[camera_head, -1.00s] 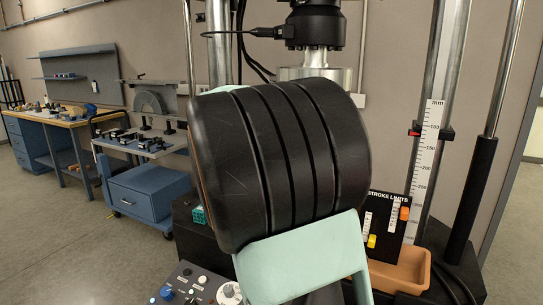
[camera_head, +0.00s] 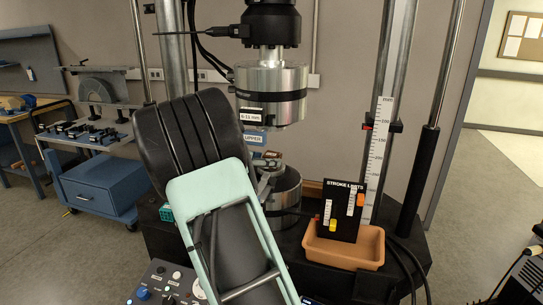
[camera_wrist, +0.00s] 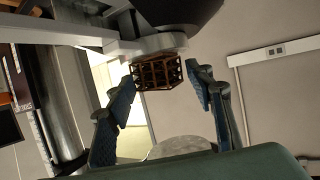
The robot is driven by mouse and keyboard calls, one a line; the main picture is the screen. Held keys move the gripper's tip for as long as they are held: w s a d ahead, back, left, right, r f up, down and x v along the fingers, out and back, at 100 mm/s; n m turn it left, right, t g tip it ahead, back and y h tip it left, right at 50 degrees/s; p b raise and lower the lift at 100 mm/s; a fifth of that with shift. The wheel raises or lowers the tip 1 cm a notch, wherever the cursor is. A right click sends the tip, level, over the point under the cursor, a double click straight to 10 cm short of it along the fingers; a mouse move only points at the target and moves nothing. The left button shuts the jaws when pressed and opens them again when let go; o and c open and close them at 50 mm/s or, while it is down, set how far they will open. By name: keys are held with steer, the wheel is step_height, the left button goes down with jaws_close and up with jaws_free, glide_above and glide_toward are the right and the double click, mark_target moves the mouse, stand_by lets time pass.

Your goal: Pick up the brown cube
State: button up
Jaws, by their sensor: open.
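The brown cube (camera_wrist: 158,74) is an open lattice block. In the wrist view it lies just ahead of my gripper (camera_wrist: 160,82), in the gap between the two blue-padded fingers. The fingers are apart, with background showing between each fingertip and the cube, so I see no grip on it. The cube appears to rest against a grey metal part (camera_wrist: 150,46) in that view, which looks turned over. In the head view my black and mint arm covers much of the middle, and I cannot clearly make out the cube or the fingers there.
The testing machine's upper metal platen (camera_head: 270,82) hangs above the lower cylinder (camera_head: 287,193). Right of it stand a black stroke-limits board (camera_head: 342,212), an orange tray (camera_head: 345,251) and a ruler (camera_head: 377,150). Cables run near the tray. A blue cart (camera_head: 98,185) stands left.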

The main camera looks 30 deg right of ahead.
mark_target(266, 155)
steer(key=shift+w+d+p, duration=0.2)
steer(key=shift+w+d, duration=0.05)
steer(key=shift+d, duration=0.5)
steer(key=shift+w+d+p, duration=0.15)
steer(key=shift+w+d, duration=0.1)
steer(key=shift+d, duration=0.5)
steer(key=x, duration=0.2)
steer(key=r+p+x, duration=0.1)
steer(key=x, duration=0.1)
steer(key=shift+w+d+f, duration=0.2)
steer(key=shift+d, duration=0.25)
steer(key=shift+w+d+f, duration=0.1)
steer(key=shift+d+f, duration=0.05)
steer(key=shift+d, duration=0.05)
steer(key=shift+c, duration=0.7)
steer(key=c, duration=1)
steer(key=shift+c, duration=0.5)
